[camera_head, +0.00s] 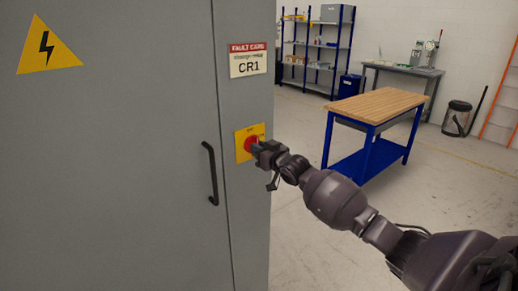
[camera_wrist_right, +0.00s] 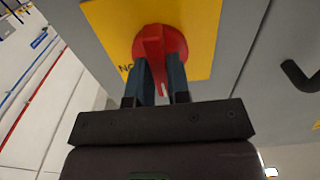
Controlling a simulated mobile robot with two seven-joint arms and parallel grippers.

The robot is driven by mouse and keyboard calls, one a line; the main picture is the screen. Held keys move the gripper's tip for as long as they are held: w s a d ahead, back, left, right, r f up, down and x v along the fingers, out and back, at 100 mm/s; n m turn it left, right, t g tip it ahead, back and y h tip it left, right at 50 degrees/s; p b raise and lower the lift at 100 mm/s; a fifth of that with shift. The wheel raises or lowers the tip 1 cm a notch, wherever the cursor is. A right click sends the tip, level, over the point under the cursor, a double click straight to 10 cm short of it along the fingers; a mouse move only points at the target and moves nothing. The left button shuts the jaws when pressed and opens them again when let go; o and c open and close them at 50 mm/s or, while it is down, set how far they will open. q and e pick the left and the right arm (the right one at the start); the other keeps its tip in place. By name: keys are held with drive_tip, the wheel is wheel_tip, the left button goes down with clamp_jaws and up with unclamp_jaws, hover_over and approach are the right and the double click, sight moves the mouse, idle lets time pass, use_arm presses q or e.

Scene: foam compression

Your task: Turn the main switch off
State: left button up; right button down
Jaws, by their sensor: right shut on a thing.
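The main switch is a red rotary knob (camera_head: 250,143) on a yellow plate (camera_head: 241,153), on the grey cabinet's (camera_head: 120,150) front beside the door edge. In the right wrist view the red knob (camera_wrist_right: 153,42) shows large on its yellow plate (camera_wrist_right: 205,20). My right gripper (camera_head: 260,151) is at the knob; in the wrist view its two dark fingers (camera_wrist_right: 160,80) are shut on the knob's handle, one on each side. A white mark shows on the handle between the fingers. Part of the plate's lettering is hidden. My left gripper is not in view.
A black door handle (camera_head: 210,173) stands out left of the switch. A fault card (camera_head: 248,59) reading CR1 is above it, and a yellow warning triangle (camera_head: 47,48) is at upper left. A wooden-topped blue workbench (camera_head: 380,104) stands behind to the right.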

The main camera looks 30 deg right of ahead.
drive_tip(key=shift+f, duration=0.1)
drive_tip(key=c, duration=1.1)
unclamp_jaws()
drive_tip(key=shift+s, duration=0.1)
drive_tip(key=s, duration=0.7)
drive_tip(key=s+b, duration=0.1)
drive_tip(key=s, duration=0.2)
drive_tip(key=shift+s+d, duration=0.35)
drive_tip(key=shift+d, duration=0.05)
